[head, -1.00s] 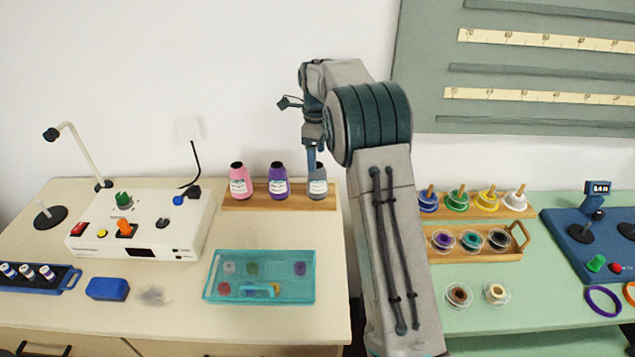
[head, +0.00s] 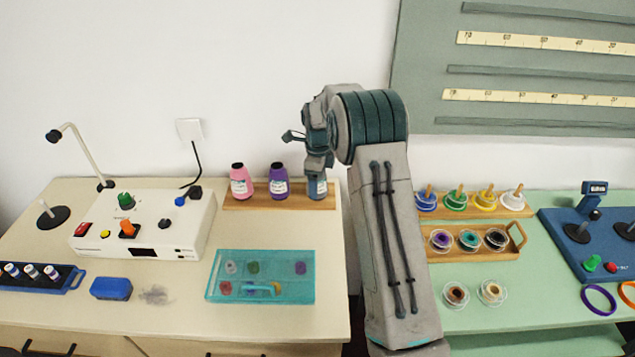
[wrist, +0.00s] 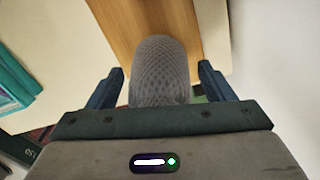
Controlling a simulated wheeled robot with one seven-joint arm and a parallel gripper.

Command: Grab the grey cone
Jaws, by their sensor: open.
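The grey cone (wrist: 158,75) has a mesh-like surface and stands on a wooden rack (wrist: 185,14). In the wrist view it lies between the two open fingers of my gripper (wrist: 161,69), with a gap showing on each side. In the head view the grey cone (head: 317,190) is at the right end of the rack, with my gripper (head: 317,172) over its upper part. The gripper hides the cone's top. A purple cone (head: 278,187) and a pink cone (head: 241,188) stand to its left.
A teal tray (head: 308,294) with small coloured items lies in front of the rack. A white control box (head: 190,243) stands to the left. On the right, racks of coloured spools (head: 458,203) stand on the green counter (head: 430,285). The wall is behind the cones.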

